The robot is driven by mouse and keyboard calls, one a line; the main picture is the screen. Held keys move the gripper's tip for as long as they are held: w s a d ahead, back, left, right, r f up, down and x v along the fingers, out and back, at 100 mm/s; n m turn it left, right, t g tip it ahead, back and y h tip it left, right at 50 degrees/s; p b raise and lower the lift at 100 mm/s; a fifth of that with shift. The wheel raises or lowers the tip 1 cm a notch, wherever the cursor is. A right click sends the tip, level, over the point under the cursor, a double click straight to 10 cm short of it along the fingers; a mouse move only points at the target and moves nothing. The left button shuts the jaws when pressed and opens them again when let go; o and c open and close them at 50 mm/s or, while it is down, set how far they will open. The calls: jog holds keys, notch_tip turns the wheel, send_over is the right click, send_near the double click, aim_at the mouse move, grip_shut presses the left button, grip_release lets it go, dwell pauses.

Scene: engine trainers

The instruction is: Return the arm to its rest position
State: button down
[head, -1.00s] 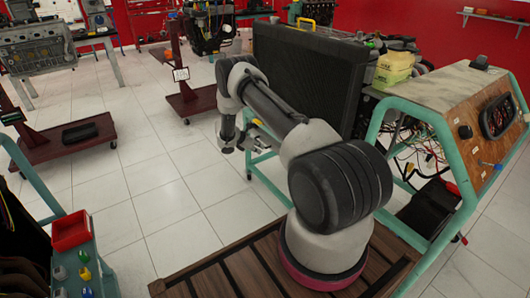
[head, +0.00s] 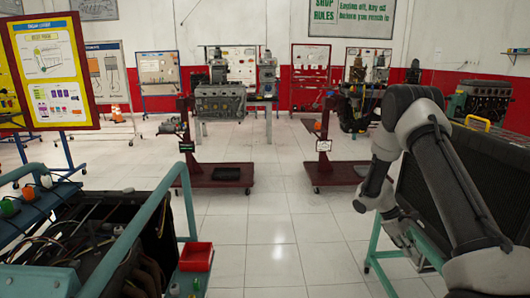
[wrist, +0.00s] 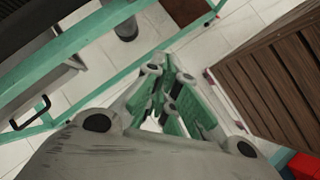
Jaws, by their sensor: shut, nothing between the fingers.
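My arm stands at the right of the head view, folded with its forearm pointing down. My gripper (head: 412,246) hangs at its end, beside the green frame (head: 374,243) of an engine trainer with a dark radiator panel. In the wrist view my gripper (wrist: 172,82) is shut with nothing between the fingers, over green bars and white floor tiles. The exact gap between the fingertips and the green bars cannot be told.
At the lower left, a green-framed trainer (head: 165,196) carries a red tray (head: 196,257). Two dark-red engine stands (head: 216,174) (head: 335,172) stand farther off. The tiled floor (head: 268,225) between is clear. A yellow-framed poster board (head: 48,65) stands at the far left.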

jog(key=s+a+r+m+t+y, duration=0.2)
jog(key=s+a+r+t, duration=0.1)
jog(key=s+r, duration=0.6)
jog(key=s+a+r+m+t+y, duration=0.2)
jog(key=s+a+r, duration=0.4)
jog(key=s+r, duration=0.4)
jog(key=s+a+r+m+t+y, duration=0.2)
jog(key=s+r, duration=0.7)
jog(key=r, duration=0.9)
jog(key=a+m+t, duration=0.2)
jog(key=a, duration=0.1)
jog(key=shift+s+a+r, duration=0.15)
jog(key=shift+a+r, duration=0.05)
jog(key=shift+a, duration=0.05)
